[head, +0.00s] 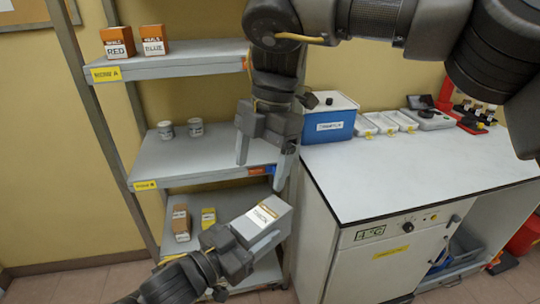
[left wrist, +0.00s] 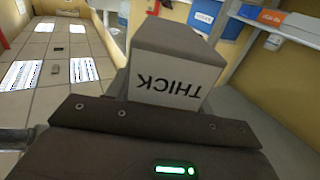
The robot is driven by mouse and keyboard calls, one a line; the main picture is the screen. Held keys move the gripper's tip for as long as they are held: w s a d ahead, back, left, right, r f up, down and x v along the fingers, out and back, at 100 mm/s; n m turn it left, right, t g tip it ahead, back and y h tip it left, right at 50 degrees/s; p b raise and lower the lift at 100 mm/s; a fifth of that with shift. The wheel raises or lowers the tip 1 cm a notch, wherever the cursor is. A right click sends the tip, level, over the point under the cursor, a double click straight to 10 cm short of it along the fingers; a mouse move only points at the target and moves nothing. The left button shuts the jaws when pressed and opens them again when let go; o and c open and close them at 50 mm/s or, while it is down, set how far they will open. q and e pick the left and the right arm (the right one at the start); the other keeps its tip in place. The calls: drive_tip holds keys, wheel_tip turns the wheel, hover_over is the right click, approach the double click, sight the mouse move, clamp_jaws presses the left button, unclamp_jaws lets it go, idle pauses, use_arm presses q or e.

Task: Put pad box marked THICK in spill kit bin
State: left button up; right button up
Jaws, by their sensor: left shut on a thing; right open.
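The pad box marked THICK (head: 266,212) is grey with a white label, and its word shows upside down in the left wrist view (left wrist: 176,82). My left gripper (head: 256,232) is shut on it and holds it tilted in front of the lower shelf. My right gripper (head: 262,172) is open and empty, pointing down above the box, in front of the middle shelf. No bin in view carries a label I can read as spill kit. A blue container (head: 330,124) with a white label and pale lid stands on the counter's left end.
Two small tins are on the middle shelf (head: 205,160). RED and BLUE boxes stand on top. The counter (head: 410,172) has clear front space; trays line its back. A red bin (head: 524,238) is at far right.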

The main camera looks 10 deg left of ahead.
sight(263, 215)
drive_tip(key=shift+m+h, duration=0.3)
drive_tip(key=shift+h, duration=0.1)
drive_tip(key=f, duration=0.3)
drive_tip(key=s+f, duration=0.1)
drive_tip(key=f, duration=0.6)
drive_tip(key=shift+s+d+f, duration=0.2)
drive_tip(key=shift+s+d, duration=0.1)
drive_tip(key=shift+c, duration=0.5)
drive_tip(key=c, duration=0.9)
use_arm(q)
drive_tip(key=o, duration=1.1)
use_arm(e)
drive_tip(key=shift+c, duration=0.7)
use_arm(q)
drive_tip(key=shift+o, duration=0.2)
